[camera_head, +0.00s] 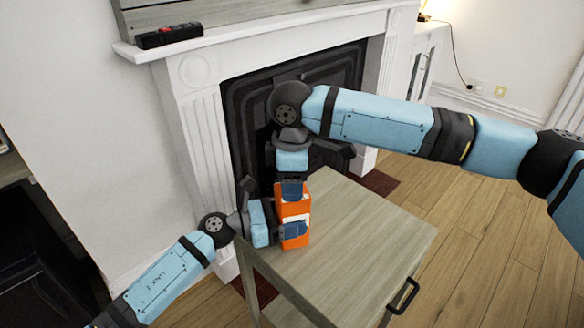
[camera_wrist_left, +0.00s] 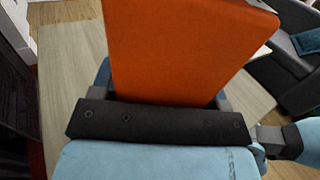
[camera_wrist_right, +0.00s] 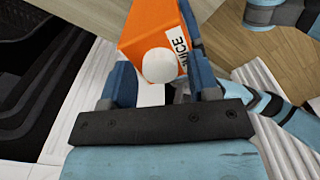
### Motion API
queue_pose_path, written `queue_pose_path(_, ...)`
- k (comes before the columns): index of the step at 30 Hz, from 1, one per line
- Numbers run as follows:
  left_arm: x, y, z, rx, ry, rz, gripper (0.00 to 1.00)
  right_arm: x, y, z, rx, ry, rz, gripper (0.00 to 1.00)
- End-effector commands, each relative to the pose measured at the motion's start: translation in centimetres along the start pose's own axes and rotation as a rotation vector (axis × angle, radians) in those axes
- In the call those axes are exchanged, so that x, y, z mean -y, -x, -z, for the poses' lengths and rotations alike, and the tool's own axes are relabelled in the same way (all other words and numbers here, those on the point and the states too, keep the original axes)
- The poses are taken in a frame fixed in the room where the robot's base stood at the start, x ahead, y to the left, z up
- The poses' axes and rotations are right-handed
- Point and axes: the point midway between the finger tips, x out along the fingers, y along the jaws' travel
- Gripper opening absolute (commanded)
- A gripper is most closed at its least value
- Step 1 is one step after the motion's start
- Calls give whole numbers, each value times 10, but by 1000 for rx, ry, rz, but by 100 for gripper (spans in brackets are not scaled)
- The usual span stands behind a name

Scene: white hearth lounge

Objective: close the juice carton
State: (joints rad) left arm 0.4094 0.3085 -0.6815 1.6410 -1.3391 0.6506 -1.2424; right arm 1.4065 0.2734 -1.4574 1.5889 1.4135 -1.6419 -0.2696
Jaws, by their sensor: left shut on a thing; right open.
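The juice carton (camera_head: 295,208) is orange with a white band and stands on the grey wooden side table (camera_head: 365,235). My left gripper (camera_head: 287,230) is shut around its lower body from the left. In the left wrist view the carton's plain orange side (camera_wrist_left: 175,50) rises above the gripper. My right gripper (camera_head: 292,188) is at the carton's top, pointing down. In the right wrist view a round white cap (camera_wrist_right: 159,66) shows on the carton's top, between the open fingers. I cannot tell whether the fingers touch it, or how far the cap is closed.
The table has a black drawer handle (camera_head: 403,295) at its front right, and its right part is bare. A white fireplace (camera_head: 205,125) stands close behind it. Wooden floor (camera_head: 490,220) is open at right.

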Motion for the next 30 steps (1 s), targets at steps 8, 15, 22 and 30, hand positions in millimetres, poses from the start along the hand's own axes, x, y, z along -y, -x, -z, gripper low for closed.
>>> queue_pose_path(8,0,0,0,0,0,0,2,0,-2,0,0,0,0,55)
queue_pose_path(15,0,0,0,0,0,0,2,0,-2,0,0,0,0,7)
queue_pose_path(22,0,0,0,0,0,0,2,0,-2,0,-1,-4,0,6)
queue_pose_path(30,0,0,0,0,0,0,2,0,-2,0,0,-4,0,64)
